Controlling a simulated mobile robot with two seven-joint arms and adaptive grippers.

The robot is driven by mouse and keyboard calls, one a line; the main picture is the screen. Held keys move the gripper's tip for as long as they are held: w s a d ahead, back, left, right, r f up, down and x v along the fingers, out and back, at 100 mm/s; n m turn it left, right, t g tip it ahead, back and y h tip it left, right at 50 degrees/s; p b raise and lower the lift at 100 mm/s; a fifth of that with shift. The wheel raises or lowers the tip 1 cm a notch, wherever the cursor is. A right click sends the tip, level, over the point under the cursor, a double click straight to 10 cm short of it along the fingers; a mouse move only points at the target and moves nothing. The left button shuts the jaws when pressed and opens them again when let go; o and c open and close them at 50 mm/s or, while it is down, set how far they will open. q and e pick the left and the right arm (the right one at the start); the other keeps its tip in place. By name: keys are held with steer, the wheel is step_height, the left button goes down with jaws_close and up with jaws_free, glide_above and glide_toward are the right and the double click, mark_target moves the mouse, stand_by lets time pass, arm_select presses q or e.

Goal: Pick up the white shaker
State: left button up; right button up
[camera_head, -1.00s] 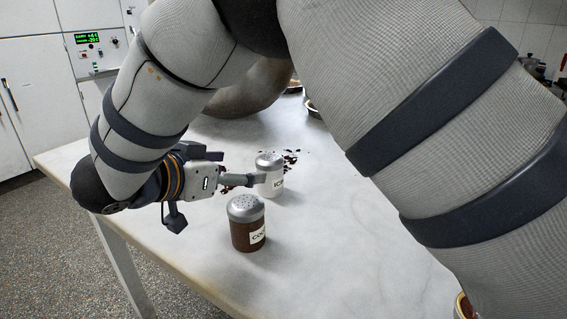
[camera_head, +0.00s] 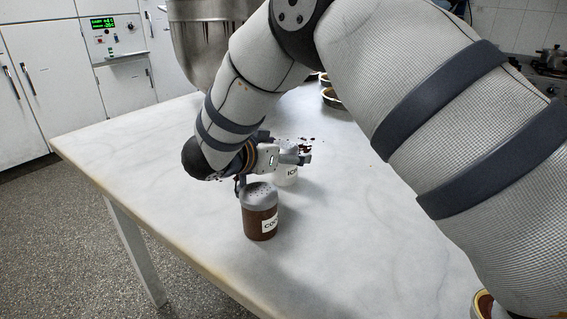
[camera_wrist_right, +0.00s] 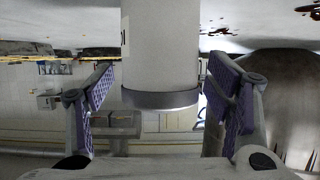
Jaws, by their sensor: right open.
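My left gripper is not in view.
A brown shaker (camera_head: 260,222) with a grey lid stands close in front of the white one. Dark crumbs (camera_head: 306,147) lie behind it. A large metal bowl (camera_head: 203,50) and small dishes (camera_head: 332,98) are at the back.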

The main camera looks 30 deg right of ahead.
steer(key=c, duration=1.4)
steer(key=shift+r, duration=0.15)
